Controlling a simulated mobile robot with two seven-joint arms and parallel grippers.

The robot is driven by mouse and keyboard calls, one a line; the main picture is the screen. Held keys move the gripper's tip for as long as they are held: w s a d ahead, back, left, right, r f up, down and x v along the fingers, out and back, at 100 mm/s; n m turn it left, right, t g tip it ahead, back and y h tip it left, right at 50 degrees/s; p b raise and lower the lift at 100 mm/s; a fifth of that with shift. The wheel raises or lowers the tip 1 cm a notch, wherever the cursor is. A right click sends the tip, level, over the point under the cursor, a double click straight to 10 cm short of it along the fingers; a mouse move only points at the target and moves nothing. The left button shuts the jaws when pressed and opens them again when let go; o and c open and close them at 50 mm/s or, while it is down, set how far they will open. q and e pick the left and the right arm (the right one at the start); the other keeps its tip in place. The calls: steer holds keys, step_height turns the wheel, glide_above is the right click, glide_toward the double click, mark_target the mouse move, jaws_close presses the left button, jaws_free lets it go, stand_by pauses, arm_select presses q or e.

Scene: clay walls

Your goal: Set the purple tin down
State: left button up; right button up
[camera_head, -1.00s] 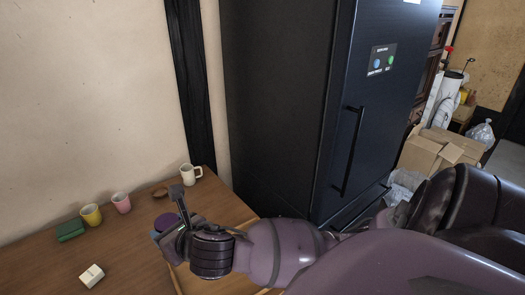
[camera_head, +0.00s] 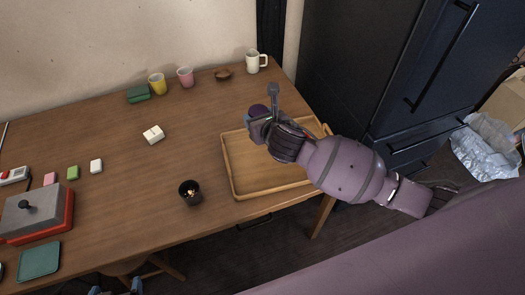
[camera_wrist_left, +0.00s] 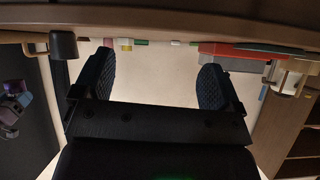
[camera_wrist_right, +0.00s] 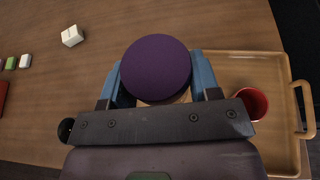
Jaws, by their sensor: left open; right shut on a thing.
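The purple tin (camera_head: 258,110) is held in my right gripper (camera_head: 266,122), by the back left part of the wooden tray (camera_head: 236,178). In the right wrist view the tin's round purple top (camera_wrist_right: 156,68) sits between the two blue fingers, with the tray (camera_wrist_right: 268,68) to its right. I cannot tell whether the tin touches anything beneath; its lower part is hidden. My left gripper (camera_head: 116,288) shows at the bottom edge of the head view, low before the table. In the left wrist view its fingers (camera_wrist_left: 155,82) are wide apart and empty.
A red cup (camera_wrist_right: 252,102) stands at the tray. A dark cup (camera_head: 190,192) is left of the tray. A white block (camera_head: 153,134), yellow cup (camera_head: 157,84), pink cup (camera_head: 185,77), brown bowl (camera_head: 223,74) and white mug (camera_head: 256,62) are farther back. Bare table lies between.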

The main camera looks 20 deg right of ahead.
step_height(320, 180, down, 10)
steer(key=shift+r+b, duration=0.15)
steer(key=shift+b, duration=1.05)
step_height(320, 180, down, 4)
steer(key=shift+r+b, duration=0.1)
steer(key=shift+b, duration=0.5)
steer(key=shift+f, duration=0.3)
steer(key=shift+r, duration=0.15)
steer(key=o, duration=0.9)
steer(key=shift+f, duration=0.2)
steer(key=shift+o, duration=0.2)
